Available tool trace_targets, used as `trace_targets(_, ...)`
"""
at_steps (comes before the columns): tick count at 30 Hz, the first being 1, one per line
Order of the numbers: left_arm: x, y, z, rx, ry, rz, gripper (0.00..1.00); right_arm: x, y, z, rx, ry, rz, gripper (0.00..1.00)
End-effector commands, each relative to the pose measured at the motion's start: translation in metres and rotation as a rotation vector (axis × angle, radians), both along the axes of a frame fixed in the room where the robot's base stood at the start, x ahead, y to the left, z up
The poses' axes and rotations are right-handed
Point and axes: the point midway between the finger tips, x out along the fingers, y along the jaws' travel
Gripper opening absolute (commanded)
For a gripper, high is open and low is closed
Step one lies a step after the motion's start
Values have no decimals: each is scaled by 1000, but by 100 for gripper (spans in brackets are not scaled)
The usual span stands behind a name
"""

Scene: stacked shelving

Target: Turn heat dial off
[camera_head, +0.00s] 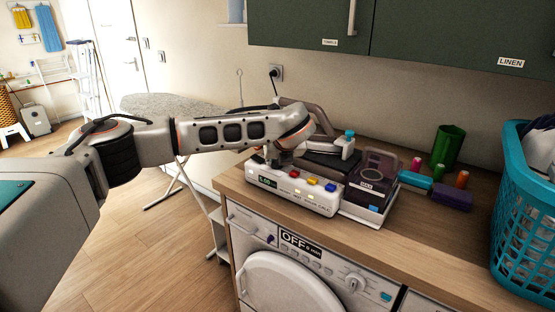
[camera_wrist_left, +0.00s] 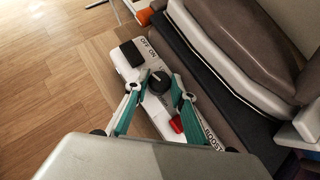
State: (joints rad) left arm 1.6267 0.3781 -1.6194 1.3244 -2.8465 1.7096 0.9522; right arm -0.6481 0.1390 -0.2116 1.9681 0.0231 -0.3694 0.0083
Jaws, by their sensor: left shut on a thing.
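A black round dial (camera_wrist_left: 159,82) with a small light mark sits on a white control strip (camera_wrist_left: 124,69) in the left wrist view. My left gripper (camera_wrist_left: 157,90) has its two green-padded fingers on either side of the dial and is shut on it. "OFF ON" is printed on the strip near a black square switch (camera_wrist_left: 131,53). In the head view the strip (camera_head: 320,206) lies at the counter's front edge, with a lit green display (camera_head: 266,181) and coloured buttons. My left gripper (camera_head: 272,160) is over its left end there and hides the dial. My right gripper is not in view.
A grey iron (camera_head: 318,120) and a dark unit with a clear lid (camera_head: 376,172) stand just behind the strip. A green cup (camera_head: 447,145), several spools and a teal basket (camera_head: 524,225) are to the right. A washing machine (camera_head: 300,278) is below. Cabinets (camera_head: 440,35) hang above.

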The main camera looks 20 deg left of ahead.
Motion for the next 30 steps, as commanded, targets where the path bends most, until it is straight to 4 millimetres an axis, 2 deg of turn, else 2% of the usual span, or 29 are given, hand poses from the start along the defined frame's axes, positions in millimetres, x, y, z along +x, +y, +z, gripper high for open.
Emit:
trace_targets(1,-2,0,-4,-1,9,1,3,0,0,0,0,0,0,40)
trace_targets(2,-2,0,-5,-1,9,1,29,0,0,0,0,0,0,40)
trace_targets(3,-2,0,-4,-1,9,1,40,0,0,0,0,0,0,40)
trace_targets(4,-2,0,-4,-2,8,1,41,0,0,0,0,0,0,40)
trace_targets(16,-4,-3,5,-1,0,-4,41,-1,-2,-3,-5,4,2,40)
trace_targets(30,-45,-22,47,0,5,-1,41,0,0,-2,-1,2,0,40)
